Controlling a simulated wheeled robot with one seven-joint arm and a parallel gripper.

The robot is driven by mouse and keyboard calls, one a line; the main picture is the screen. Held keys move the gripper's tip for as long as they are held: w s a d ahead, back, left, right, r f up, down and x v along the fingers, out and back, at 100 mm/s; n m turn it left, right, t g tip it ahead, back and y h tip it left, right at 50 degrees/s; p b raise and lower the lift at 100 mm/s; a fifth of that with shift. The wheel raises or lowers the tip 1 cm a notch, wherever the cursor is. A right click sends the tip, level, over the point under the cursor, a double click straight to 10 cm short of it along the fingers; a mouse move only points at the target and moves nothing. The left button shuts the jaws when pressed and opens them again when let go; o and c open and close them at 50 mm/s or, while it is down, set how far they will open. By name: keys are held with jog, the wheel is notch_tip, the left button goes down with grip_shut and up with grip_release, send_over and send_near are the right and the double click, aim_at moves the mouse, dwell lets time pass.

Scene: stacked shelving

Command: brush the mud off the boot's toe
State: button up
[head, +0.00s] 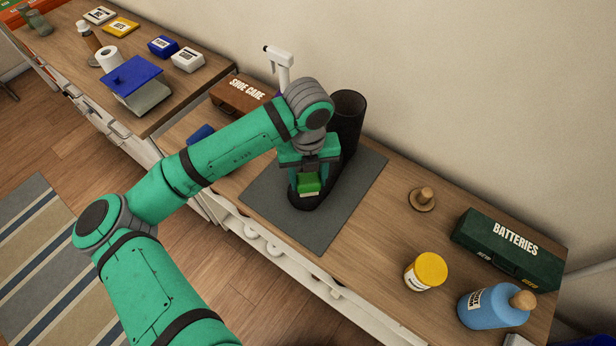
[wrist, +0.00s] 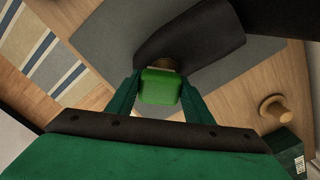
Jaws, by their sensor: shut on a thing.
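The black boot (head: 347,122) stands upright on a grey mat (head: 262,207), its toe toward the front. It also shows in the wrist view (wrist: 205,38). My gripper (head: 309,190) is shut on a green brush (head: 309,183), just over the boot's toe. In the wrist view the brush (wrist: 161,87) sits between my two fingers, with brown bristles or mud partly showing beyond it. The brush looks close to or touching the toe; I cannot tell which. Any mud on the toe is mostly hidden by the brush and gripper.
A brown SHOE CARE box (head: 243,94) stands behind the mat at left. To the right are a wooden knob-like thing (head: 423,199), a yellow-lidded jar (head: 427,271), a blue bottle (head: 487,304) and a green BATTERIES box (head: 508,248). The mat's front right part is clear.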

jog(key=shift+w+f, duration=0.2)
jog(key=shift+w, duration=0.6)
jog(key=shift+c, duration=1)
jog(key=shift+w+a+r, duration=0.1)
jog(key=shift+w+a, duration=0.1)
jog(key=shift+w, duration=0.6)
jog(key=shift+s+d+r, duration=0.15)
jog(key=shift+s, duration=1.45)
jog(key=shift+w+f, duration=0.2)
jog(key=shift+w, duration=0.3)
jog(key=shift+w+f, duration=0.15)
jog(key=shift+w, duration=0.35)
jog(key=shift+w+r, duration=0.15)
jog(key=shift+w, duration=0.65)
jog(key=shift+r, duration=0.15)
